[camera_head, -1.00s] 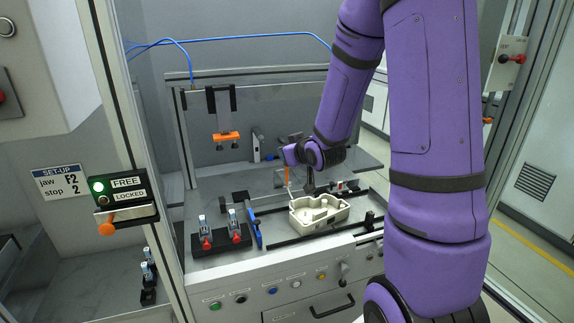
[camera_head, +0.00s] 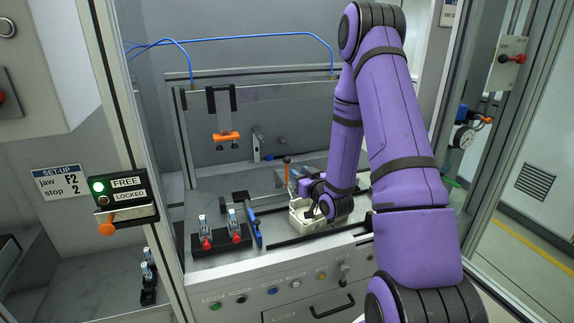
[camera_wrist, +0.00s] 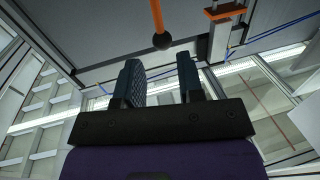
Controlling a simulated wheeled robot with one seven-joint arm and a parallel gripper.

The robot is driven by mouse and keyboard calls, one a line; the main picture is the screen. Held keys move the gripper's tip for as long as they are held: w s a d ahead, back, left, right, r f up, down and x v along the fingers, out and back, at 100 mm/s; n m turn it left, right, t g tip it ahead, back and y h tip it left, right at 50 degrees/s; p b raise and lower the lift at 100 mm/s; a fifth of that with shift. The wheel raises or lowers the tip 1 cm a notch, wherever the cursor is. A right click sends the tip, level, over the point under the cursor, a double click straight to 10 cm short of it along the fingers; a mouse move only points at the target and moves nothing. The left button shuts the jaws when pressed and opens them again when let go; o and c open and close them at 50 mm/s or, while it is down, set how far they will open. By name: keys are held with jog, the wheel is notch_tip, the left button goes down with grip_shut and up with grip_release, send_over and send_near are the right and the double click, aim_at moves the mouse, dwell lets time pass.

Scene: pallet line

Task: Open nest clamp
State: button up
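The lever (camera_head: 287,170), an orange rod with a dark round knob, stands roughly upright at the left rear of the cream workpiece (camera_head: 299,217); I take it for the nest clamp's handle. In the wrist view, the rod and knob (camera_wrist: 158,22) show beyond the fingertips, apart from them. My gripper (camera_wrist: 160,76) is open, its two dark ribbed fingers apart with nothing between them. In the head view, my wrist is low over the workpiece, right of the lever, and covers much of it. The fingertips and the clamp's lower part are hard to make out there.
Two small red-tipped toggle clamps (camera_head: 235,228) stand on a black block to the left. A post with an orange end (camera_head: 225,137) hangs behind. A FREE/LOCKED panel (camera_head: 125,190) shows a green light by FREE. Buttons line the bench front.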

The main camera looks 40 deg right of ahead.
aim_at(287, 163)
jog(key=w, duration=0.8)
jog(key=shift+w+d, duration=0.2)
jog(key=shift+d, duration=0.1)
jog(key=shift+c, duration=0.2)
grip_shut()
